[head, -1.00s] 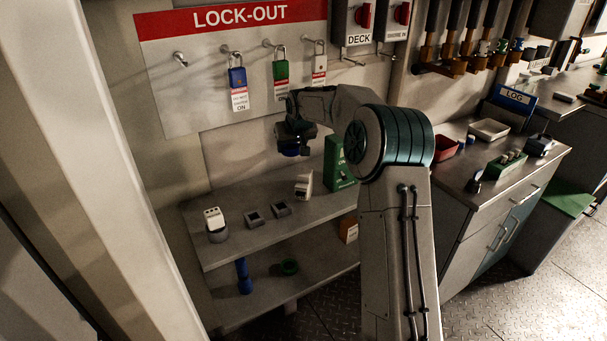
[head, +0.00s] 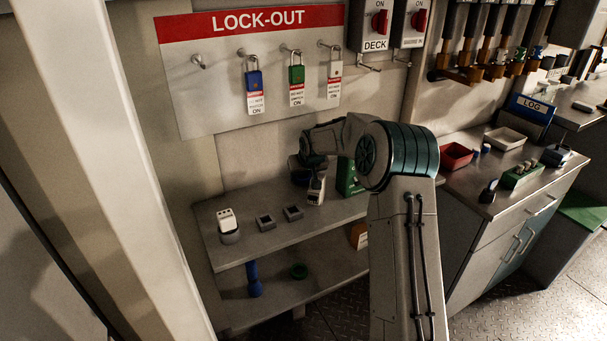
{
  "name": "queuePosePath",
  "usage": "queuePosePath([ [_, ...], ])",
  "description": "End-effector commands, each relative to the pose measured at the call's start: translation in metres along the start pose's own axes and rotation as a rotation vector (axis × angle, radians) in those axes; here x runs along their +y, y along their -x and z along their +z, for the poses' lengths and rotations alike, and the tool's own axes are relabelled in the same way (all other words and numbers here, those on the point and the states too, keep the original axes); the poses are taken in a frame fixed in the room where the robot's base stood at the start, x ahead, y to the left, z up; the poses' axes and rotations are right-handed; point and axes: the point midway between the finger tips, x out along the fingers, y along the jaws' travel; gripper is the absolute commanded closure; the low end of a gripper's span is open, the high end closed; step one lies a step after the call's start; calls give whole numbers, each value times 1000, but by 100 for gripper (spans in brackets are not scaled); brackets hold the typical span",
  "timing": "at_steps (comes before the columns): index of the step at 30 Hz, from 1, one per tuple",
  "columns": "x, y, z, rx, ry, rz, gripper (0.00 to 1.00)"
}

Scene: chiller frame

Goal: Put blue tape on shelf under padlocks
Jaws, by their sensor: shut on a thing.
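My gripper (head: 303,178) is low over the back of the upper shelf (head: 245,253), below the lock-out board. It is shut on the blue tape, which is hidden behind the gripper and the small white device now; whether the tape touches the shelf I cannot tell. Three padlocks hang on hooks above the shelf: a blue padlock (head: 254,81), a green padlock (head: 296,74) and a white padlock (head: 335,70), each with a tag.
A white device (head: 316,190) stands right in front of my gripper, and a green box (head: 348,178) is to its right. Two small grey blocks (head: 266,222) and a white-topped item (head: 227,224) stand left.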

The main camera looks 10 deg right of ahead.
Motion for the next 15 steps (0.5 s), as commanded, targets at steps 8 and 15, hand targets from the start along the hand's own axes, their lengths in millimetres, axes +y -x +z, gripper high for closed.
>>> queuePosePath([
  [8, 0, -1, 0, 0, 0, 0, 25],
  [15, 0, 6, -2, 1, -1, 0, 25],
])
